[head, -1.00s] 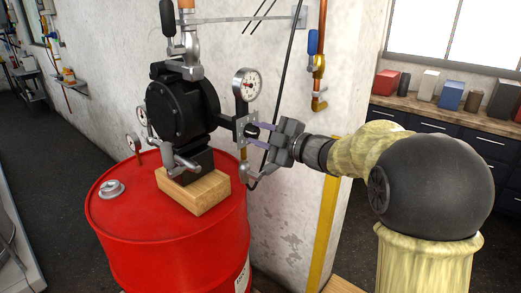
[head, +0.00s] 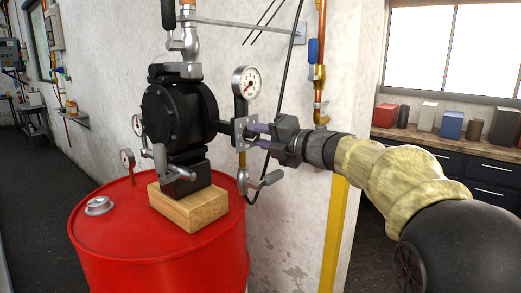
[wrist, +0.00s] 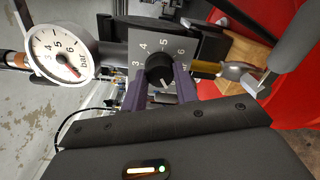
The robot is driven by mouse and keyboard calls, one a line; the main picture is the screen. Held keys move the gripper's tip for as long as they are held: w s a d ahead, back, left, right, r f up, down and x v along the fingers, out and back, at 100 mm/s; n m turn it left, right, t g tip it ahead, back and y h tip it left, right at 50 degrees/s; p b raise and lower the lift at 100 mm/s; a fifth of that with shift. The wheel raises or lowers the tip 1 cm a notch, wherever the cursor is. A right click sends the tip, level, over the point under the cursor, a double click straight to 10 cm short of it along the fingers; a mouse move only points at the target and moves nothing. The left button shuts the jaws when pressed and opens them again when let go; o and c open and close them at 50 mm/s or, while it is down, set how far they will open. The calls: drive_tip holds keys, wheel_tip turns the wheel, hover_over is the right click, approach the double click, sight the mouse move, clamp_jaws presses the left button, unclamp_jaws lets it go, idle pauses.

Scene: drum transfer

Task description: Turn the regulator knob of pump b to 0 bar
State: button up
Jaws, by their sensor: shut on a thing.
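The black regulator knob (wrist: 160,70) sits on a grey dial plate (wrist: 190,45) in the wrist view. The numbers 3 to 6 show around its top, and a pale mark is on its lower side; the lower scale is not readable. My gripper (wrist: 160,84) is shut on the knob, one purple finger on each side. In the head view my gripper (head: 255,136) reaches the plate from the right, and the knob is hidden. The black pump (head: 178,115) stands on a wooden block on a red drum; I see no letter on it. The round pressure gauge (head: 246,82) is above the plate.
The red drum (head: 160,260) is below the pump. Two smaller gauges (head: 127,158) are left of the pump. A lever valve (head: 262,182) hangs just below the plate. The wall, a copper pipe and a black hose are close behind my gripper.

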drive_tip(key=shift+f+n+b, duration=0.2)
drive_tip(key=shift+n+b, duration=0.65)
drive_tip(key=shift+n, duration=0.15)
drive_tip(key=o, duration=1)
drive_tip(key=shift+r, duration=0.1)
drive_tip(key=shift+c, duration=0.2)
drive_tip(key=b+v, duration=0.1)
drive_tip(key=v, duration=1.6)
drive_tip(key=shift+s, duration=0.15)
drive_tip(key=shift+d, duration=0.15)
